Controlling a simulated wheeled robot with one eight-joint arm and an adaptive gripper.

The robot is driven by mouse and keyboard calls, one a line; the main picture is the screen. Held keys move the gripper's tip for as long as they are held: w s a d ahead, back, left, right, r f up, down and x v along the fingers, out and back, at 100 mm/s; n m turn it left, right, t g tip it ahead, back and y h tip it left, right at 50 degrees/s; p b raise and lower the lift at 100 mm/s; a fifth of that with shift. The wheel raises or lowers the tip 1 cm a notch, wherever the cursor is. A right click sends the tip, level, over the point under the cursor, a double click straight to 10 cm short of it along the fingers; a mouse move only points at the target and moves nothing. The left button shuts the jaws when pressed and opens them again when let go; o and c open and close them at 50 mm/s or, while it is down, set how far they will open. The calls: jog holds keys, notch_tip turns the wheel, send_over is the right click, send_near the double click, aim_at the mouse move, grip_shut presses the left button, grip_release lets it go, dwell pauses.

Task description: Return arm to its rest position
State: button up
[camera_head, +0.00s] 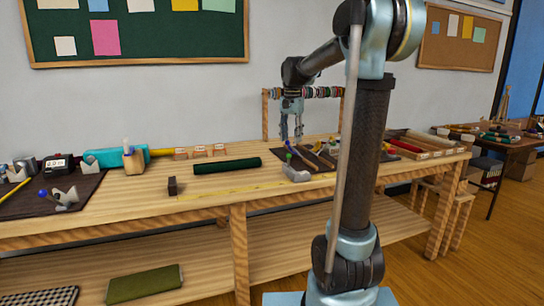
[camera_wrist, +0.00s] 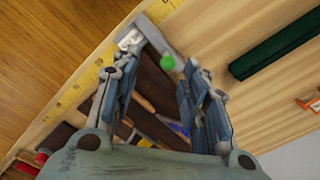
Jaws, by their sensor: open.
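My gripper (camera_head: 291,130) hangs fingers-down over the wooden workbench (camera_head: 140,198), above a dark mat with tools. In the wrist view my gripper (camera_wrist: 155,90) has its two fingers spread apart, with nothing held between them. Through the gap I see the dark mat, a grey metal piece (camera_wrist: 150,35) and a green ball tip (camera_wrist: 167,63). My arm is raised and bent over the bench, and its column hides part of the bench's right side.
A dark green roll (camera_head: 227,165) lies on the bench left of the gripper. A yellow measuring strip (camera_head: 250,187) runs along the front edge. A small dark block (camera_head: 172,185) stands nearby. A rack of spools (camera_head: 320,92) stands behind the gripper. Trays (camera_head: 425,145) sit at the right.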

jog(key=s+d+f+n, duration=0.2)
jog(key=s+f, duration=0.5)
jog(key=s, duration=0.4)
jog(key=s+d+f+n+t, duration=0.1)
jog(key=s+d+f+n, duration=0.1)
jog(key=s+f, duration=0.6)
jog(key=s+d+f+n+t, duration=0.1)
jog(key=s+d+f+n, duration=0.2)
jog(key=s+f, duration=0.4)
jog(key=s+d, duration=0.1)
jog(key=s, duration=0.6)
jog(key=shift+s+d+f, duration=0.15)
jog(key=shift+s+f, duration=0.25)
jog(key=shift+w+f, duration=0.2)
jog(key=shift+w, duration=0.25)
